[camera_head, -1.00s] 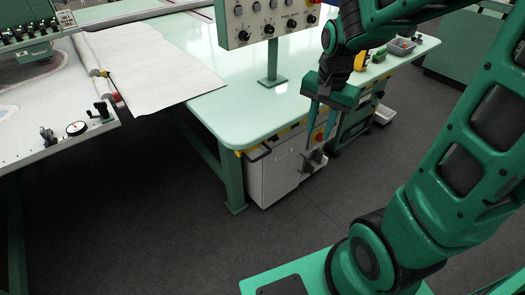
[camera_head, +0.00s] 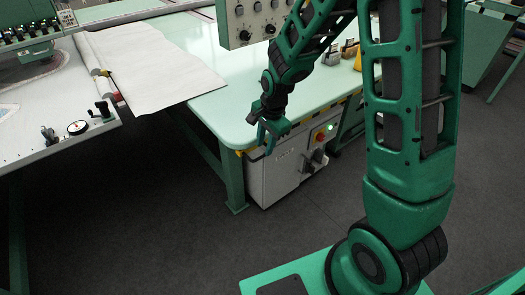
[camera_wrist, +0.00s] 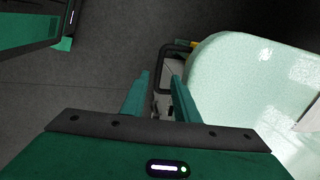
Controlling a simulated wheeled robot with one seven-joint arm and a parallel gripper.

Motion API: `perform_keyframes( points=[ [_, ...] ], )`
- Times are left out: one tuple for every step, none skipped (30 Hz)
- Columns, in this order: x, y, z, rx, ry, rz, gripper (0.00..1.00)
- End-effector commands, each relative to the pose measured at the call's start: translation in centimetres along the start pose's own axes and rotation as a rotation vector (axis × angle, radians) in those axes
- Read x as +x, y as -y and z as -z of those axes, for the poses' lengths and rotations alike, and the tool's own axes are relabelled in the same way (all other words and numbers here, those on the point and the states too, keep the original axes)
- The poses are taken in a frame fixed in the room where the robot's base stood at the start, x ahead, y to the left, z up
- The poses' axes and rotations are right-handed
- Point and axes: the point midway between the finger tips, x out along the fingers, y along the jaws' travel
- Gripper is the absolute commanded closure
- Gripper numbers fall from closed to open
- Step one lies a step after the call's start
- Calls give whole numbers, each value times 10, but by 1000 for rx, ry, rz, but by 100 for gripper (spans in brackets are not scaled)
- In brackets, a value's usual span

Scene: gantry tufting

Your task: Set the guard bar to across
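The guard bar (camera_wrist: 164,56) is a dark, bent bar at the edge of the pale green table, beside a yellow part. In the wrist view it shows just beyond my fingertips, and its lower end passes near the right finger. My gripper (camera_wrist: 160,77) has its two green fingers apart, with nothing held between them. In the head view my gripper (camera_head: 268,146) hangs at the table's front right corner, above the white cabinet, and hides much of the bar. I cannot tell whether a finger touches the bar.
The pale green table (camera_head: 215,112) carries a white sheet (camera_head: 145,65) and a control panel with knobs (camera_head: 258,20). A white cabinet (camera_head: 275,178) with a red button (camera_head: 320,137) stands under it. A machine bed with a gauge (camera_head: 77,128) is at left. The dark floor in front is clear.

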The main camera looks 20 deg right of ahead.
Motion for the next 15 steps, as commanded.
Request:
perform_keyframes(
  points=[
    [9, -1, 0, 0, 1, -4, 72],
    [13, -1, 0, 0, 1, -4, 72],
    [18, -1, 0, 0, 1, -3, 72],
    [21, -1, 0, 0, 1, -3, 72],
    [24, -1, 0, 0, 0, -3, 72],
    [28, -1, 0, 0, 0, -2, 72],
    [30, -1, 0, 0, 0, -2, 72],
    [32, -1, 0, 0, 0, -1, 72],
    [34, -1, 0, 0, 0, -1, 72],
    [35, -1, 0, 0, 0, -1, 72],
    [36, -1, 0, 0, 0, -1, 72],
    [37, -1, 0, 0, 0, -1, 72],
    [37, -1, 0, 0, 0, -1, 72],
    [37, -1, 0, 0, 0, 0, 72],
    [37, -1, 0, 0, 0, 0, 72]
  ],
)
